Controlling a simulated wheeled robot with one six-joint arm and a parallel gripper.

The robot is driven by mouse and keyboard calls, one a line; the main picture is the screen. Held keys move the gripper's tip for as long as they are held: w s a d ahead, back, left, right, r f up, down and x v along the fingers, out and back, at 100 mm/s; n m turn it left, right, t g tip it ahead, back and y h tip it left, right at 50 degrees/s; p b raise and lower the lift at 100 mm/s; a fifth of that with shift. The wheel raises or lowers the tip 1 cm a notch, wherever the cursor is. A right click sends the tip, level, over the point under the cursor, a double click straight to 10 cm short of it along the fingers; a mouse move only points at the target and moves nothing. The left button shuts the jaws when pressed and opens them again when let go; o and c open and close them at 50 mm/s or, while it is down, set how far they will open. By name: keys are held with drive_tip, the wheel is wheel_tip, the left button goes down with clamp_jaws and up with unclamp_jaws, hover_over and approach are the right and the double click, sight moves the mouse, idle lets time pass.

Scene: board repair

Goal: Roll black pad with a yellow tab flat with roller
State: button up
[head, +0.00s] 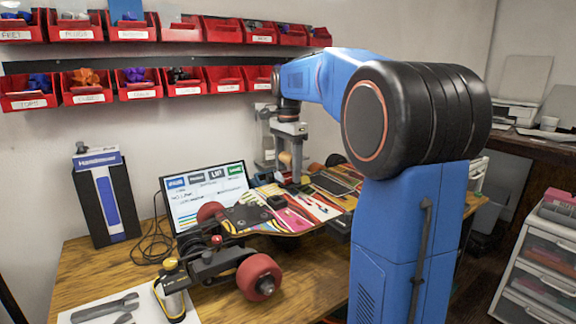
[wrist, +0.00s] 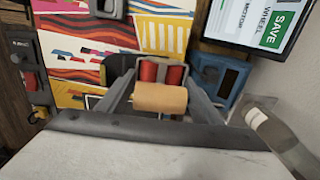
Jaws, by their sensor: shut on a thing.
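My gripper (head: 291,172) is over the far part of the skateboard deck (head: 300,226), pointing down. In the wrist view my gripper (wrist: 160,92) is shut on the roller (wrist: 160,98), a tan cylinder with red parts behind it. The tan roller also shows in the head view (head: 285,158). A dark pad with a yellow edge (wrist: 104,72), likely the black pad with the yellow tab, lies beside the left finger in the wrist view. The finger and roller hide much of it. I cannot tell whether the roller touches it.
A blue-framed item (wrist: 212,80) lies right of the fingers. A laptop (head: 205,195) stands behind the deck. Red wheels (head: 259,277) and a truck are at the near end.

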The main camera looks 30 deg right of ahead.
drive_tip(key=shift+f, duration=0.6)
idle(1.1)
drive_tip(key=shift+s, duration=2)
drive_tip(key=shift+s+a+f, duration=0.1)
drive_tip(key=shift+s+f, duration=0.1)
drive_tip(key=shift+s, duration=0.4)
drive_tip(key=shift+c, duration=0.2)
drive_tip(key=shift+w, duration=0.1)
drive_tip(key=shift+o, duration=0.2)
drive_tip(key=shift+w+r, duration=0.15)
drive_tip(key=shift+w, duration=1.25)
drive_tip(key=shift+w+r, duration=0.15)
drive_tip(key=shift+w, duration=1.2)
drive_tip(key=shift+s+f, duration=0.1)
drive_tip(key=shift+s, duration=1.6)
